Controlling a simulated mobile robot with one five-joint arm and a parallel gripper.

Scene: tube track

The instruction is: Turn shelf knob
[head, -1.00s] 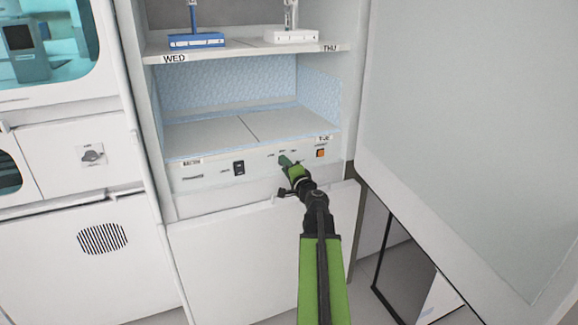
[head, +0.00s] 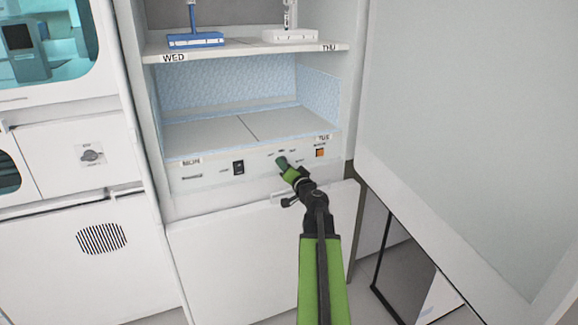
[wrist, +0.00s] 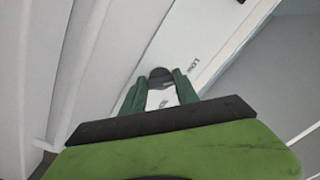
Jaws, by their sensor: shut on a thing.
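The shelf knob is a dark round knob (wrist: 160,76) on the white control panel (head: 210,171) below the lower shelf. In the wrist view it sits between the green fingertips. In the head view the fingers hide it. My gripper (head: 283,163) reaches the right half of the panel, and it also shows in the wrist view (wrist: 157,90). It is shut on the knob, with one finger on each side. The knob's pointer and exact setting cannot be made out.
A black rocker switch (head: 239,167) is left of my gripper, and an orange button (head: 320,153) is close on its right. A large open door (head: 460,130) stands at the right. The lower shelf (head: 205,136) is empty. Blue (head: 195,41) and white (head: 290,36) stands occupy the upper shelf.

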